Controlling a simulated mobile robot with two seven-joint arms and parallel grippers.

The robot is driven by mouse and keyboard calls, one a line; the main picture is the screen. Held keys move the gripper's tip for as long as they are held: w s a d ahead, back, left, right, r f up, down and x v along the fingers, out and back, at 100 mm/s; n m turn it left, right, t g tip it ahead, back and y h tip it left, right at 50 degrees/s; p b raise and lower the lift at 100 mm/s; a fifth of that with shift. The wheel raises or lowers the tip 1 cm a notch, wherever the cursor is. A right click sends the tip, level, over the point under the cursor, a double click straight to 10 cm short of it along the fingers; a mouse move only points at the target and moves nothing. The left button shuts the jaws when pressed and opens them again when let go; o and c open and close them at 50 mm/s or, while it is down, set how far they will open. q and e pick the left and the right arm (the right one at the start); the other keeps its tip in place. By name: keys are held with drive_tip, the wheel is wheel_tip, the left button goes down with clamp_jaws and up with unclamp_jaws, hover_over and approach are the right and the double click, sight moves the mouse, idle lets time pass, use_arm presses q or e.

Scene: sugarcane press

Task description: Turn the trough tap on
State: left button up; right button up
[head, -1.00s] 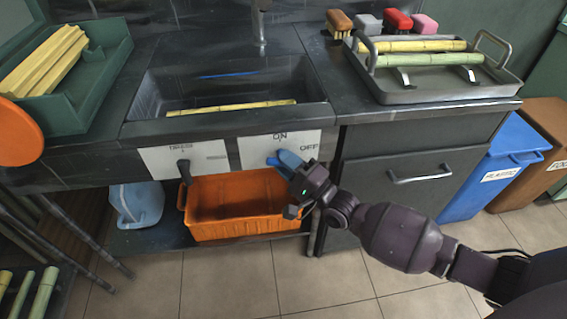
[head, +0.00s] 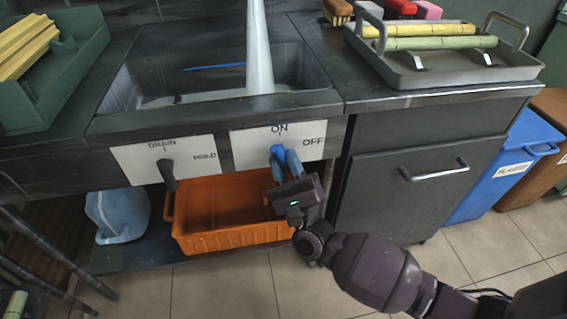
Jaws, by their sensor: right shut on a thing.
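The trough (head: 150,88) is set in the dark counter, and a thick pale stream of water (head: 259,50) falls into it from above. On its front is a white tap plate (head: 250,148) marked ON at the top and OFF at the right. The blue tap lever (head: 277,152) is at this plate and points up towards ON. My right gripper (head: 285,168) is shut on the lever from below and partly hides it. My left gripper is not in view.
An orange crate (head: 215,240) and a blue jug (head: 118,214) stand below. A metal tray (head: 440,74) with cane stands on the right counter, above a drawer handle (head: 434,170).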

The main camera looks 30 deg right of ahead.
drive_tip(key=shift+m+h, duration=1)
drive_tip(key=shift+h, duration=0.2)
drive_tip(key=o, duration=0.9)
drive_tip(key=v, duration=1)
drive_tip(key=shift+s+f, duration=0.2)
drive_tip(key=shift+f, duration=0.15)
